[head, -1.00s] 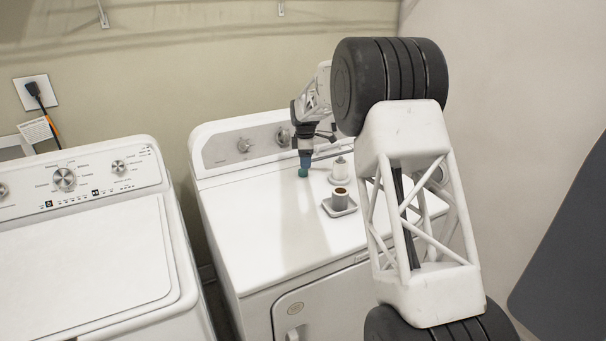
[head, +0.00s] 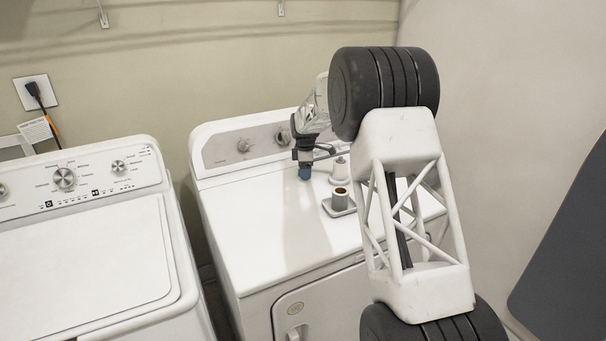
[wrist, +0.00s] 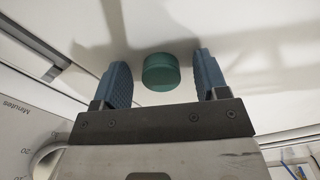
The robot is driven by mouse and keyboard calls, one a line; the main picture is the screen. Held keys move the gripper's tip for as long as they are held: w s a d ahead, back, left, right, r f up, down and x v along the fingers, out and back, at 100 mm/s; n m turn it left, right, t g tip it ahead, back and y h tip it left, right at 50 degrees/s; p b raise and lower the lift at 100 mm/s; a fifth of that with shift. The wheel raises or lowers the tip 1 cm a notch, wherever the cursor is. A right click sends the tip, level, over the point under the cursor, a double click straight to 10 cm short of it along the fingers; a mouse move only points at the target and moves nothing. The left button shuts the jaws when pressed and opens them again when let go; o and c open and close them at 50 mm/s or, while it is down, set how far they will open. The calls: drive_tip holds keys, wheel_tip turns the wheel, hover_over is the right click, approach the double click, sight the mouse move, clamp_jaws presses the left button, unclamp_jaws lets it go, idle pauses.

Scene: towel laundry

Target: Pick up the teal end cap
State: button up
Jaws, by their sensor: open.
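The teal end cap (wrist: 161,72) is a short round cylinder on the white dryer top. In the wrist view it lies between the two blue fingers of my gripper (wrist: 160,62), with a visible gap on either side. My gripper is open and not closed on it. In the head view my gripper (head: 304,171) is low over the back of the dryer top, its blue fingers close to the surface. The cap cannot be made out there; the fingers seem to hide it.
A cup-like cylinder with a brown top (head: 340,198) stands on a small square dish right of my gripper. A white knobbed item (head: 340,170) stands behind it, partly covered by my arm. The dryer's control panel (head: 220,151) rises behind. The dryer top's left side (head: 245,225) is clear.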

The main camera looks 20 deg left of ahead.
drive_tip(key=c, duration=1)
drive_tip(key=shift+o, duration=0.2)
drive_tip(key=shift+r, duration=0.2)
drive_tip(key=shift+r, duration=1.7)
drive_tip(key=shift+s+d+f, duration=0.1)
drive_tip(key=shift+s+d, duration=0.05)
drive_tip(key=shift+s, duration=0.1)
drive_tip(key=s+d, duration=0.2)
drive_tip(key=s, duration=0.2)
drive_tip(key=s+d+r, duration=0.1)
drive_tip(key=s+d, duration=0.1)
drive_tip(key=s, duration=0.3)
drive_tip(key=s+d, duration=0.3)
drive_tip(key=s, duration=0.1)
drive_tip(key=shift+s+d+r, duration=0.1)
drive_tip(key=shift+s+r, duration=0.1)
drive_tip(key=shift+s, duration=0.1)
